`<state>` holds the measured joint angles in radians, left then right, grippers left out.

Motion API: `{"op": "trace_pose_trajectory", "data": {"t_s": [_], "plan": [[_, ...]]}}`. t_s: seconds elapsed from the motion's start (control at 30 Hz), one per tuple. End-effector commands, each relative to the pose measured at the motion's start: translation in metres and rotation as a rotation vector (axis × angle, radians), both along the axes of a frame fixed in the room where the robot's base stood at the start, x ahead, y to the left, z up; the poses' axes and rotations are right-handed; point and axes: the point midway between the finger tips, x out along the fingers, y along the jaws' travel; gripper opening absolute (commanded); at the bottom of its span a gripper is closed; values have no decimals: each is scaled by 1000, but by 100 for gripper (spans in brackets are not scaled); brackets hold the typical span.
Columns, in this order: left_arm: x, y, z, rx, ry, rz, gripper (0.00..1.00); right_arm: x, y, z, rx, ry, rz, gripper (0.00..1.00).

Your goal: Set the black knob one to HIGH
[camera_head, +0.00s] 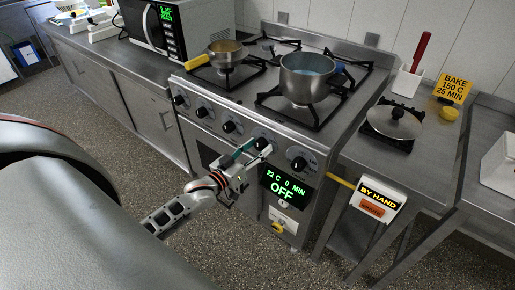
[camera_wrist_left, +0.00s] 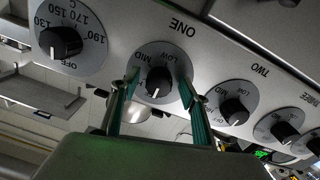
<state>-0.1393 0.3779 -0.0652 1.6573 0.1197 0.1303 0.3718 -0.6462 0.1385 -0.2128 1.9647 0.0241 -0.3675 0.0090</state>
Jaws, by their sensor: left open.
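Black knob one (camera_wrist_left: 159,81) sits on a pale round dial under the word ONE, which appears upside down in the left wrist view. Its white mark points to the bottom of that picture; the word there is hard to read. In the head view the knob (camera_head: 262,144) is just beyond my left gripper (camera_head: 247,157). My left gripper (camera_wrist_left: 158,84) is open, with one teal finger on each side of knob one. I cannot tell if the fingers touch it. My right gripper is out of view.
The oven temperature knob (camera_wrist_left: 60,42) and knob two (camera_wrist_left: 234,111) flank knob one closely. The oven display (camera_head: 283,189) reads OFF. A large pot (camera_head: 307,82) and a yellow-handled pan (camera_head: 228,54) stand on the stove. A BY HAND sign (camera_head: 381,195) hangs at right.

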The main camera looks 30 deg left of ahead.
Motion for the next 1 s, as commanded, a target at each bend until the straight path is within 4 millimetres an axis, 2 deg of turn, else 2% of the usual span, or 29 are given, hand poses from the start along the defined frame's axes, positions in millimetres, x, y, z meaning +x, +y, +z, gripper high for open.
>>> {"op": "trace_pose_trajectory", "data": {"t_s": [0.23, 0.27, 0.3, 0.4, 0.77, 1.0], "plan": [[1, 0, -1, 0, 1, 0, 45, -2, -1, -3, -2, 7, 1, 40], [1, 0, 0, 0, 1, 0, 40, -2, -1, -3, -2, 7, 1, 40], [1, 0, 0, 0, 1, 0, 29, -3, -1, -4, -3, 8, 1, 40], [1, 0, 0, 0, 1, 0, 6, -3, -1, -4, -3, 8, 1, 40], [1, 0, 1, 31, -2, 0, 7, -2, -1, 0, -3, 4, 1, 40], [1, 0, 3, 160, -12, 1, 7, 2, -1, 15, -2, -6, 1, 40]]}}
